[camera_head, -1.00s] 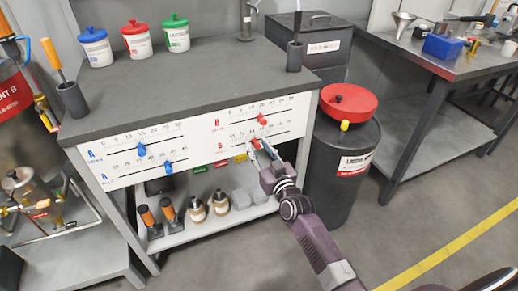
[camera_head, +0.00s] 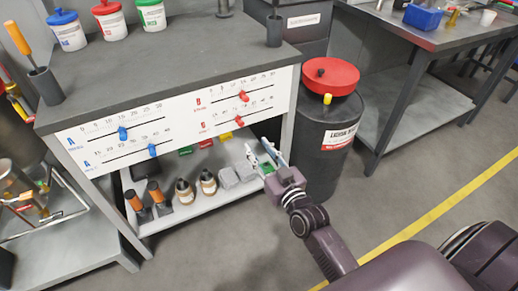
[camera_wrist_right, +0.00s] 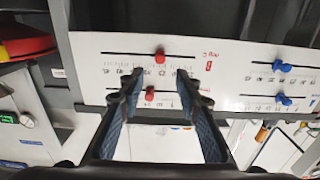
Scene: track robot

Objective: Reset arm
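My right gripper (camera_head: 268,150) is open and empty, in front of the white slider panel (camera_head: 200,92) and below its right part. In the right wrist view its two fingers (camera_wrist_right: 158,95) stand wide apart, framing the lower red slider (camera_wrist_right: 150,93) without visible contact. The panel has two red sliders on the right, the upper (camera_head: 242,97) and the lower (camera_head: 243,123). Two blue sliders are on the left, the upper (camera_head: 123,133) and the lower (camera_head: 152,150). My left gripper is not in view.
A black drum (camera_head: 325,135) with a red funnel (camera_head: 331,76) stands right of the workbench (camera_head: 170,65). Bottles and grey blocks sit on the lower shelf (camera_head: 200,205). Another table (camera_head: 420,35) is at the back right. Floor in front is clear.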

